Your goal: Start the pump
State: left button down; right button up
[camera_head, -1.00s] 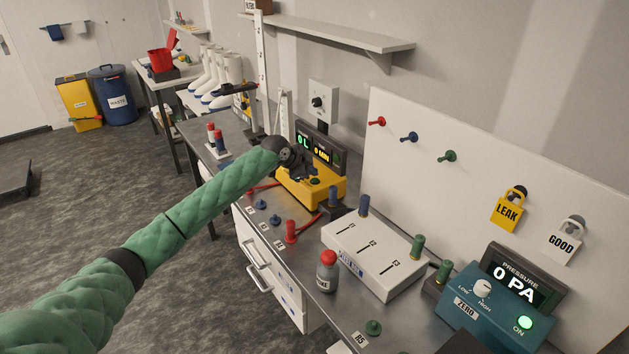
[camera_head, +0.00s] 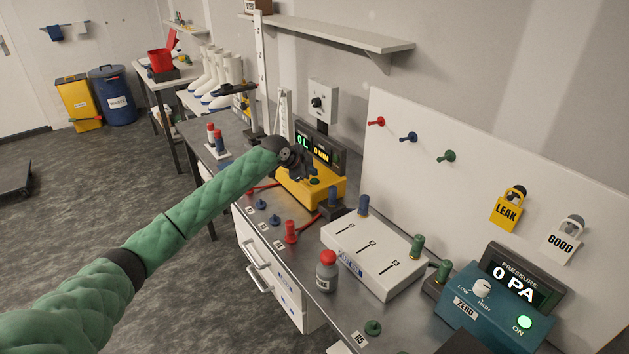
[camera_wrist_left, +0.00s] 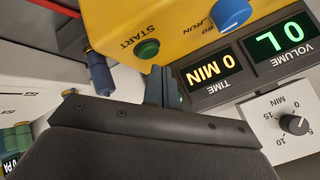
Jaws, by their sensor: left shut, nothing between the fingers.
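The yellow pump (camera_head: 330,194) stands on the bench against the wall. Its green START button (camera_wrist_left: 147,49) shows in the left wrist view, beside a blue knob (camera_wrist_left: 231,14). The dark display (camera_wrist_left: 250,58) reads 0 MIN time and 0 L volume. My left gripper (camera_wrist_left: 160,84) is shut and empty, with its fingertips close beside the START button, on the display side. I cannot tell whether the fingertips touch the pump. In the head view my left gripper (camera_head: 302,170) hides part of the pump. My right gripper is not in view.
A wall dial (camera_head: 320,101) is behind the pump. A white box (camera_head: 373,257) with slots, a red-capped bottle (camera_head: 326,272) and a teal pressure meter (camera_head: 490,304) reading 0 PA stand to the right. Red, blue and green pegs are around the bench.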

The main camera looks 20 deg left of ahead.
pick_arm(q)
jog(key=shift+f, duration=0.4)
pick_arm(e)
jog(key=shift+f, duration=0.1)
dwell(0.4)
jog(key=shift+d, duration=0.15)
